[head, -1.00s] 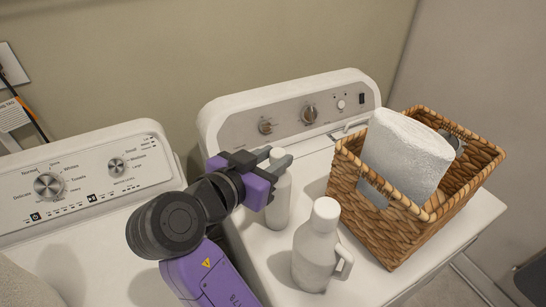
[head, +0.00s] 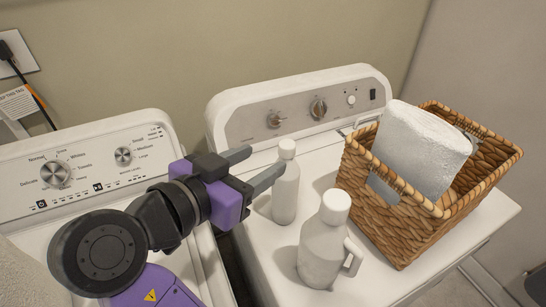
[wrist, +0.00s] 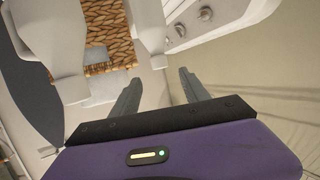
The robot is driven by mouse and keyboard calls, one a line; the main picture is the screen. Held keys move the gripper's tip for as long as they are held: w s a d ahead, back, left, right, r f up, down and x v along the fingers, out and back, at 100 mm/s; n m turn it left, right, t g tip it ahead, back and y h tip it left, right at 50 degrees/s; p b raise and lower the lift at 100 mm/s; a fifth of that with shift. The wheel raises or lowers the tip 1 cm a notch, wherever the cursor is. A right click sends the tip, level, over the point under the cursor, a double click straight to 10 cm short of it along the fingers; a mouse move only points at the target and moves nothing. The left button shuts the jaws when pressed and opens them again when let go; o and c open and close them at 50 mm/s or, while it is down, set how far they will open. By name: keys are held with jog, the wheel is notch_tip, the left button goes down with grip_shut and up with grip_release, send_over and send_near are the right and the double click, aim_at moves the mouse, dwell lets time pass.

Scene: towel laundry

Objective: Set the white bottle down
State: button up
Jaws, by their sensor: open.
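The slim white bottle (head: 286,188) stands upright on top of the right-hand machine, towards its back left. A larger white jug with a handle (head: 323,245) stands upright in front of it and to its right. My gripper (head: 258,164) is open and empty, just left of the slim bottle and pointing at it. In the wrist view my gripper's two fingers (wrist: 158,88) are apart with nothing between them. The slim bottle (wrist: 152,25) shows there beyond the fingertips, and the jug (wrist: 60,40) shows at the left.
A wicker basket (head: 392,231) holding a rolled white towel (head: 418,150) stands on the right of the same machine top (head: 372,288). The machine's control panel (head: 350,98) rises behind. A second machine's panel (head: 92,172) is at the left, with a gap between the machines.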

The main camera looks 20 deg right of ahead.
jog(key=v, duration=0.4)
dwell(0.4)
